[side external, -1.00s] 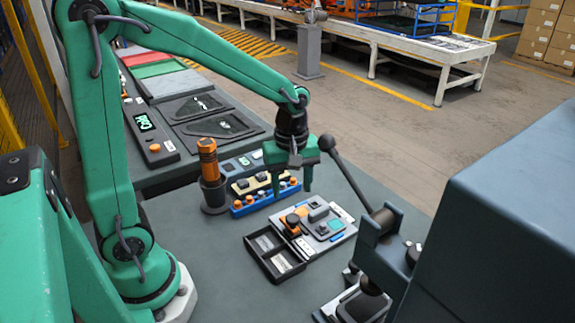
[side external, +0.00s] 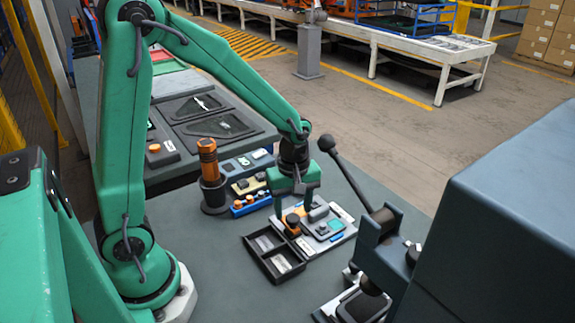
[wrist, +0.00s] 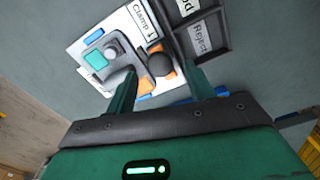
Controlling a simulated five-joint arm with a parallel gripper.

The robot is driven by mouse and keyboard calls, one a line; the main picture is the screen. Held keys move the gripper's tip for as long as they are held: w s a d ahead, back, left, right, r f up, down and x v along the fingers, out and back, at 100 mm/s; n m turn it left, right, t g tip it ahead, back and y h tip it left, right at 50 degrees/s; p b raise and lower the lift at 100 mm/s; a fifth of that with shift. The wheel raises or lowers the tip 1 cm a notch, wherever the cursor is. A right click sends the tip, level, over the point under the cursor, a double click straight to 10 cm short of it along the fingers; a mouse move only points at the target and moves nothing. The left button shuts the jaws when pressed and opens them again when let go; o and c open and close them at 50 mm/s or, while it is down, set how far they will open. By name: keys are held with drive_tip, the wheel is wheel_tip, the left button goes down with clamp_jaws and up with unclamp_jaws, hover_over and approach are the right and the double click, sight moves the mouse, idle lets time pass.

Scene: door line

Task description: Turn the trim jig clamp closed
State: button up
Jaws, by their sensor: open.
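The trim jig (side external: 338,238) is a pale board on the bench, with a teal square and orange and blue parts. In the wrist view the jig (wrist: 88,42) carries a label reading "Clamp" with an arrow. A dark round knob (wrist: 160,65) with orange beside it, seemingly the clamp's handle, shows between my fingers in that view. A grey round post (wrist: 112,50) stands to its left. My gripper (side external: 293,204) is open and empty, pointing down over the jig's back left part; it also shows in the wrist view (wrist: 161,80). I cannot tell whether a finger touches the knob.
A dark two-compartment tray (side external: 273,254) adjoins the jig; one label reads "Reject" in the wrist view. An orange-handled tool in a dark holder (side external: 213,193) and a blue rack (side external: 250,204) stand behind left. A ball-topped lever (side external: 345,175) rises to the right.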

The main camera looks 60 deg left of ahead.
drive_tip(key=shift+f, duration=0.95)
drive_tip(key=shift+c, duration=0.3)
drive_tip(key=c, duration=0.9)
